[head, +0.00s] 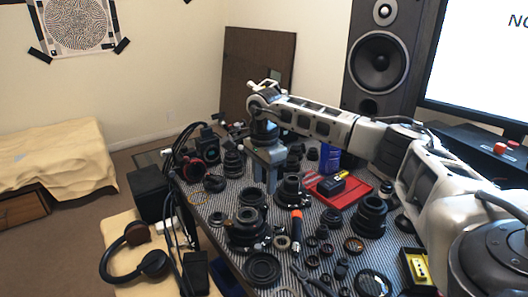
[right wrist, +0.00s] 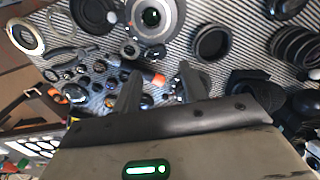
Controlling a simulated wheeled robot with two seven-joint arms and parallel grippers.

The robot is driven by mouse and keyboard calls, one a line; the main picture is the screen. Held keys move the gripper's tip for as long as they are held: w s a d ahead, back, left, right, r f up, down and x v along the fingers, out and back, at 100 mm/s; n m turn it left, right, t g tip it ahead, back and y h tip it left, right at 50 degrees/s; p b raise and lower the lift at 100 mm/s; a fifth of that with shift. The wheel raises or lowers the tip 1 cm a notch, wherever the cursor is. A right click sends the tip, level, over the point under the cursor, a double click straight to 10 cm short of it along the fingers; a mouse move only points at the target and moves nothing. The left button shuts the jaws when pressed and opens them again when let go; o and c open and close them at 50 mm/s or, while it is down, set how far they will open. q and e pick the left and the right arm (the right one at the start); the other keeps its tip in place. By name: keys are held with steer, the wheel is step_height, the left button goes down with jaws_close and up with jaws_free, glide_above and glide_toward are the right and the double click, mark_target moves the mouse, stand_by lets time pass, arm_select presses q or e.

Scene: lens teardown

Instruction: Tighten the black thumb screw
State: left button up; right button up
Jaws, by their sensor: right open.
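My right gripper (head: 268,182) points down over the middle of the striped table (head: 225,188), among dark lens parts. In the right wrist view its two fingers (right wrist: 160,88) stand apart with nothing gripped between them. Several small dark round parts (right wrist: 100,68) lie on the table beside the left finger in that view. I cannot tell which of the many small dark parts is the black thumb screw. An orange-handled tool (head: 296,230) lies near the middle of the table; its orange part shows beyond the fingers in the right wrist view (right wrist: 153,77). My left gripper is not in view.
A red tray (head: 338,202) holds a dark block with yellow on it. A large lens (head: 369,217) stands right of it; another lens assembly (head: 247,232) stands front left. Headphones (head: 155,264) lie left of the table. A speaker (head: 378,62) stands behind. The table is crowded, with little free room.

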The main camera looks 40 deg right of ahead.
step_height(320, 180, up, 9)
stand_by(0.7)
